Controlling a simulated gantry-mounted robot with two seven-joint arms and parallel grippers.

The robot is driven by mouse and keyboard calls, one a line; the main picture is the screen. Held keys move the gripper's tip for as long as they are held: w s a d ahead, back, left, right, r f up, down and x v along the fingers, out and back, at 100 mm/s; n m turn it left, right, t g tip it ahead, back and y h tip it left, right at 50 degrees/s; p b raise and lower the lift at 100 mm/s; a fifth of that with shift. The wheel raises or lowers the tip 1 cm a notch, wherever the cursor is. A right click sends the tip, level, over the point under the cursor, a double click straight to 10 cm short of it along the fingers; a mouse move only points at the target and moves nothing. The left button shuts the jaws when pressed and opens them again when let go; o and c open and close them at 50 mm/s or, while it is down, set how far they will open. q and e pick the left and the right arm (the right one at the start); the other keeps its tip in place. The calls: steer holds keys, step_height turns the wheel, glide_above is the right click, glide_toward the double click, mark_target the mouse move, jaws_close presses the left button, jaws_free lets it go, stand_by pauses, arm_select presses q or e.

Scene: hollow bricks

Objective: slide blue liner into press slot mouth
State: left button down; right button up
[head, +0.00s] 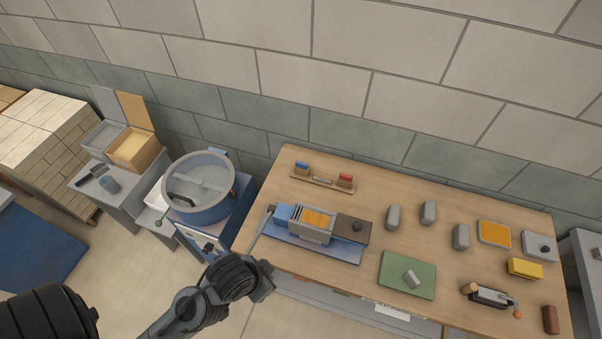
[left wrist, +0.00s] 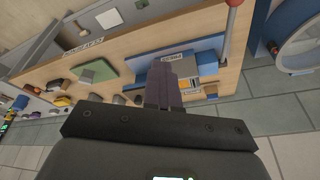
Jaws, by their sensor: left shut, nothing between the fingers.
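The press (head: 312,238) is a grey open-topped box with orange material inside, standing on a blue base plate. A blue block (head: 283,213), which looks like the liner, sits at the left end of the press. I cannot tell how far it reaches into the slot mouth. The press (left wrist: 188,86) and blue block (left wrist: 207,62) also show in the left wrist view, partly behind my fingers.
A rack (head: 322,181) with small blue and red pieces stands behind the press. A brown block with a knob (head: 352,229) adjoins the press on the right. A green mat (head: 407,276) and several grey blocks lie farther right. A round mixer tub (head: 199,186) stands left of the table.

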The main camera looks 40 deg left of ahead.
arm_select(q)
steer(key=shift+d, duration=0.15)
stand_by(0.3)
steer(key=c, duration=1)
jaws_free()
steer(key=shift+o, duration=0.2)
